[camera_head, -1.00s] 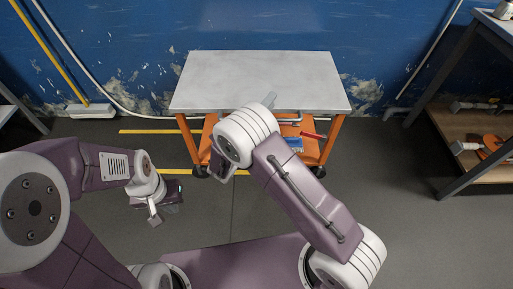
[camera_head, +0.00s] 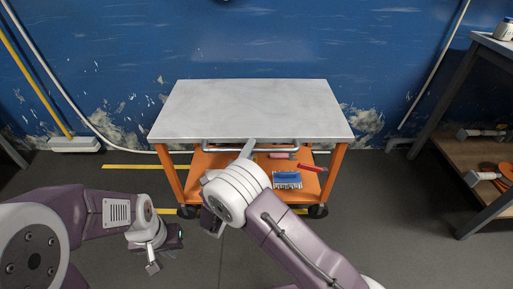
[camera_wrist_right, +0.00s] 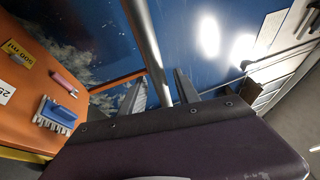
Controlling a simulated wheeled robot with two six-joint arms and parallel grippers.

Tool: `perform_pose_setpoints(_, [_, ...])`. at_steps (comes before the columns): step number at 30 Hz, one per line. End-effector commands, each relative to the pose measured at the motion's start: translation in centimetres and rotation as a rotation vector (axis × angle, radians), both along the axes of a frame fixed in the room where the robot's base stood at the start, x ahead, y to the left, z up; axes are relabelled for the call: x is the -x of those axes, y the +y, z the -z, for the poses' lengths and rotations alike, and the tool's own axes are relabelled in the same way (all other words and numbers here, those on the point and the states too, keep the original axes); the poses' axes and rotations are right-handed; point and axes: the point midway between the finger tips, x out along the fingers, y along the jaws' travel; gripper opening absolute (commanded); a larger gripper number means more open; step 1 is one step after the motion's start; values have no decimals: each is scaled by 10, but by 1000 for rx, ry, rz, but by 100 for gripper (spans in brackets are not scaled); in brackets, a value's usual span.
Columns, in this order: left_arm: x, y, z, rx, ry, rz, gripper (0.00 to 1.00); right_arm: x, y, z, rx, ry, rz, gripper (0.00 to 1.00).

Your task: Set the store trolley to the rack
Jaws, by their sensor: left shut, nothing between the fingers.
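The store trolley (camera_head: 250,105) stands against the blue wall, with a grey top, orange legs and an orange lower shelf. Its grey handle bar (camera_head: 225,149) runs along the near side. My right gripper (camera_head: 247,148) is at this handle, its fingers partly hidden by the wrist. In the right wrist view the right gripper (camera_wrist_right: 160,88) is open, and the handle bar (camera_wrist_right: 147,45) runs down between its two fingers; contact cannot be told. My left gripper (camera_head: 152,267) is shut and empty, low over the floor at left. A rack-like shelf unit (camera_head: 452,112) stands at right.
A blue brush (camera_head: 286,179) and red-handled tools (camera_head: 311,167) lie on the trolley's lower shelf. Yellow floor lines (camera_head: 135,166) run beside the trolley. A white box (camera_head: 74,144) sits at the wall. Grey floor (camera_head: 390,200) is clear between trolley and shelf unit.

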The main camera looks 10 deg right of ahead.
Motion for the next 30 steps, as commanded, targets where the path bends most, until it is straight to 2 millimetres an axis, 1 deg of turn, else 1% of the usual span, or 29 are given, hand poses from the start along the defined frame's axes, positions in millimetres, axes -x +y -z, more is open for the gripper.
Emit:
perform_pose_setpoints(8, [0,0,1,0,0,0,0,-1,0,-2,0,0,-1,38])
perform_pose_setpoints(9, [0,0,1,0,0,0,0,-1,0,-2,0,0,-1,32])
perform_pose_setpoints(11, [0,0,1,0,0,0,0,-1,0,-1,0,0,-1,16])
perform_pose_setpoints(12, [0,0,1,0,0,0,0,-1,0,-1,0,0,-1,5])
perform_pose_setpoints(13, [0,0,1,0,0,0,0,-1,0,-1,0,0,-1,0])
perform_pose_setpoints(30, [0,0,1,0,0,0,0,-1,0,-1,0,0,-1,0])
